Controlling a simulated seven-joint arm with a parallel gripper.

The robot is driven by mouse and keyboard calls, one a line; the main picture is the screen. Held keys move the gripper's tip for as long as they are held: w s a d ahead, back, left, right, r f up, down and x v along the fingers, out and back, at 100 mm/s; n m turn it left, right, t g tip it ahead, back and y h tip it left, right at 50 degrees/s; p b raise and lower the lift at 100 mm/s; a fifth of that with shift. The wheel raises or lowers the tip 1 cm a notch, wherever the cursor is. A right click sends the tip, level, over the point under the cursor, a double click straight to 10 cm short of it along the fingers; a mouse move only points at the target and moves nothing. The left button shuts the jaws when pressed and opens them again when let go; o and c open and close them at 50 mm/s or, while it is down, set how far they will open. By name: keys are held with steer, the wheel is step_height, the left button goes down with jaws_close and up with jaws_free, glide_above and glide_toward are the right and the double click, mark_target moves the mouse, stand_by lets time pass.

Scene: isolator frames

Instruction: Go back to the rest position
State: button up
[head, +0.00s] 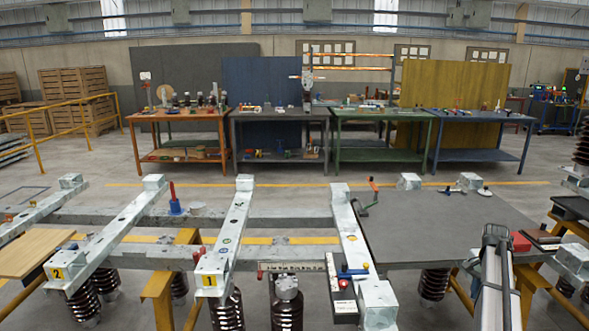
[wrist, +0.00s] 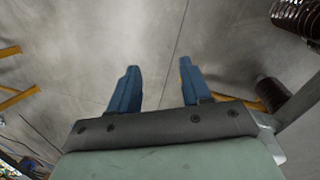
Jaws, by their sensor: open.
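My gripper (wrist: 159,68) shows in the wrist view with its two blue fingers well apart. Nothing is between them, and bare concrete floor lies beyond the fingertips. I cannot make out the gripper in the head view. The isolator frames are galvanised steel beams in the head view, one with a yellow tag 1 (head: 212,262) and one with a yellow tag 2 (head: 70,263). Dark ribbed insulators (head: 227,312) hang below them. In the wrist view, a dark ribbed insulator (wrist: 297,16) is at the upper right, apart from the fingers.
A blue-handled tool (head: 352,272) is on a beam. Workbenches (head: 280,115) stand farther back across open floor.

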steer(key=s+a+f+n+g, duration=0.1)
steer(key=s+a+f+n, duration=0.1)
steer(key=s+a+f, duration=0.5)
steer(key=s+a+f+n+g, duration=0.1)
steer(key=s+a+f+n, duration=0.1)
steer(key=a+f, duration=0.9)
steer(key=s+a+f+n, duration=0.2)
steer(key=s+a+f, duration=0.4)
steer(key=f, duration=0.6)
steer(key=s+a+f+n+g, duration=0.1)
steer(key=s+a+f, duration=0.3)
steer(key=s, duration=0.5)
steer(key=s+a+f+n+g, duration=0.1)
steer(key=s+a+f+n, duration=0.3)
steer(key=s+a, duration=0.4)
steer(key=s+a+f+n+g, duration=0.1)
steer(key=s+a+f, duration=0.3)
steer(key=s, duration=0.8)
steer(key=shift+a+f+n, duration=0.25)
steer(key=shift+a+n, duration=0.55)
steer(key=shift+a, duration=0.3)
